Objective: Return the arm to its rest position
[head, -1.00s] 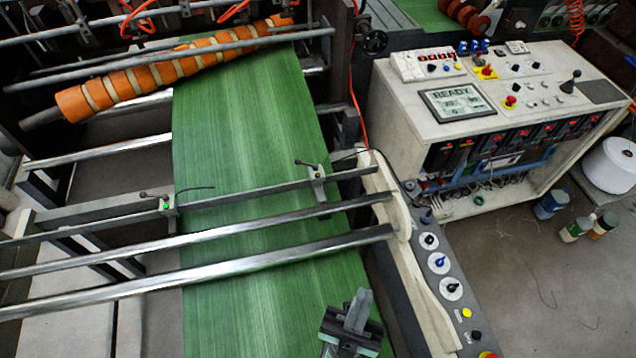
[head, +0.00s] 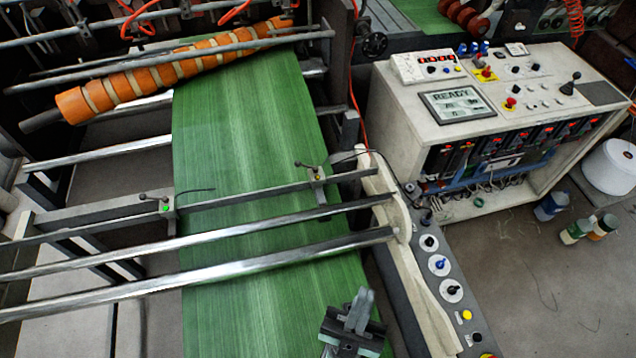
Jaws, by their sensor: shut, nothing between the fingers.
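My gripper (head: 358,310) is at the bottom edge of the head view, right of centre, over the right side of the green web (head: 245,120). Its grey fingers are shut together with nothing between them. It is apart from the rollers and the sensor bar behind it. The rest of my arm is cut off by the picture's lower edge.
Two bright steel rollers (head: 200,236) and a rail with a left sensor (head: 165,206) and a right sensor (head: 318,175) cross the web. A side panel with knobs (head: 439,264) stands to the right. A control console (head: 440,150) reads READY. Bottles (head: 576,231) stand on the floor.

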